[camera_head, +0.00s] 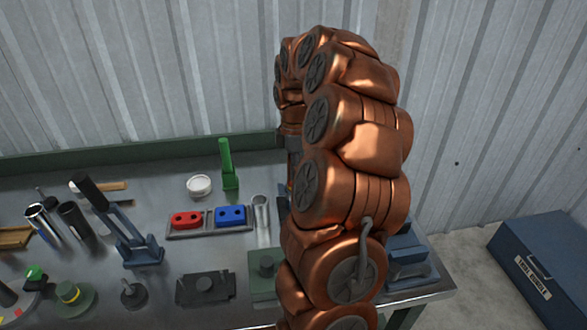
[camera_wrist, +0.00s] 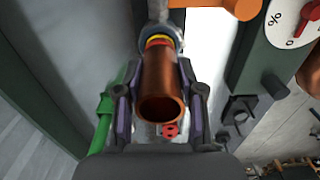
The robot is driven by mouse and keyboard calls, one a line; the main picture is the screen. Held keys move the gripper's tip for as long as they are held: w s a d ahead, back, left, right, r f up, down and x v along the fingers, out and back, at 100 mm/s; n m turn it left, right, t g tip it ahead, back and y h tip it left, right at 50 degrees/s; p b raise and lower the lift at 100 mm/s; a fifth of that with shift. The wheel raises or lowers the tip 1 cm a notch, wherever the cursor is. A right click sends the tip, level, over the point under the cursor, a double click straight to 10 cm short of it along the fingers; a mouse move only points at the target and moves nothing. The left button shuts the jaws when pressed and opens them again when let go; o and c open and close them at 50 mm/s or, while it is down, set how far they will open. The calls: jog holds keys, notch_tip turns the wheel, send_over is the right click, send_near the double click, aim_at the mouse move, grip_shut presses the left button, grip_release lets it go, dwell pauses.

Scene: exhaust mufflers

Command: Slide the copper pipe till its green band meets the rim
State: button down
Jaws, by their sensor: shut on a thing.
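The copper pipe (camera_wrist: 161,82) lies between the two fingers of my gripper (camera_wrist: 160,72) in the wrist view, with its open end facing the camera. My gripper is shut on it. Yellow and red bands (camera_wrist: 158,41) show at the pipe's far end, close to a grey round rim (camera_wrist: 177,44). I cannot make out a green band there; the rim and the pipe's far part hide what lies beyond. In the head view my copper-coloured arm covers the pipe and most of the gripper.
The metal workbench (camera_head: 130,205) holds a red block (camera_head: 186,220), a blue block (camera_head: 231,216), a green upright clamp (camera_head: 228,165), a white round cup (camera_head: 199,186) and a blue-based lever tool (camera_head: 140,252). A blue box (camera_head: 540,262) stands at the right. Corrugated wall rises behind.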

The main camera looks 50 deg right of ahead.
jog(key=shift+r, duration=0.55)
jog(key=c, duration=0.6)
grip_release()
jog(key=shift+c, duration=0.2)
notch_tip(320, 180, up, 10)
jog(key=shift+w+r, duration=0.1)
jog(key=shift+r, duration=0.85)
